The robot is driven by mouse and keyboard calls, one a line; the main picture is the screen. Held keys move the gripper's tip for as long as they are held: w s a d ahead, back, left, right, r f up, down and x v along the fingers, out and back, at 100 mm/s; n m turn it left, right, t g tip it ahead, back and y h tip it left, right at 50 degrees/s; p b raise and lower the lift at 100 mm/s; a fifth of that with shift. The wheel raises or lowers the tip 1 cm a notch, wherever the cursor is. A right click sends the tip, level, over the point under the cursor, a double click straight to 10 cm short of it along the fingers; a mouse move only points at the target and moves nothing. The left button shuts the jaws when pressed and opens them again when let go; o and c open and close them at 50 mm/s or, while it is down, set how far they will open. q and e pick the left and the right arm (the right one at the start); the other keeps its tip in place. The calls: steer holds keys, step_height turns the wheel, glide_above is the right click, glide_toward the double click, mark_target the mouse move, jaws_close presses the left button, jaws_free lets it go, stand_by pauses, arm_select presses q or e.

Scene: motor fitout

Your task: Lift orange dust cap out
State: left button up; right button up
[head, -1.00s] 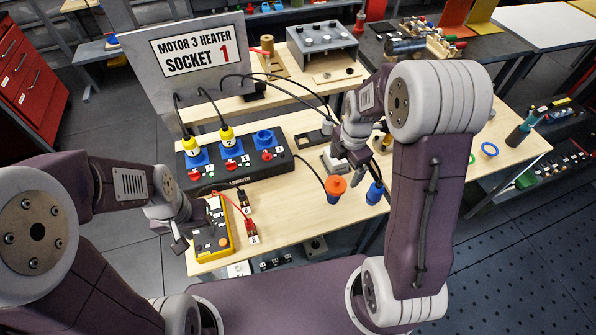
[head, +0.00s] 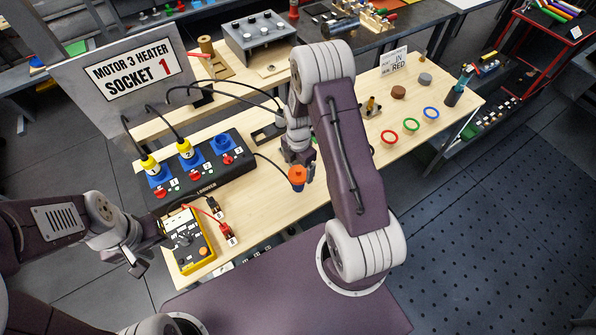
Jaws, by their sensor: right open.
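The orange dust cap (head: 297,174) sits on top of a blue connector (head: 298,187) near the middle of the wooden table's front edge. My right gripper (head: 299,158) is open, pointing down just behind and above the cap; the arm hides part of it, and I cannot tell whether the fingers touch the cap. A second blue piece (head: 311,170) shows in part beside the cap. My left gripper (head: 136,264) is beside the yellow meter (head: 190,243), left of the table; its finger gap is not clear.
The black socket box (head: 205,178) with two yellow plugs stands left on the table (head: 262,215). A "Motor 3 Heater Socket 1" sign (head: 130,75) stands behind it. Red (head: 389,137), green (head: 411,125) and blue (head: 431,113) rings lie to the right. Black cables cross behind my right gripper.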

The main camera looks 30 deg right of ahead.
step_height(320, 180, down, 2)
steer(key=shift+s+f, duration=0.1)
steer(key=shift+f, duration=0.3)
arm_select(q)
steer(key=shift+r, duration=0.5)
arm_select(e)
steer(key=c, duration=1.3)
steer(key=shift+c, duration=0.2)
arm_select(q)
steer(key=shift+f, duration=0.1)
arm_select(e)
steer(key=shift+r, duration=0.15)
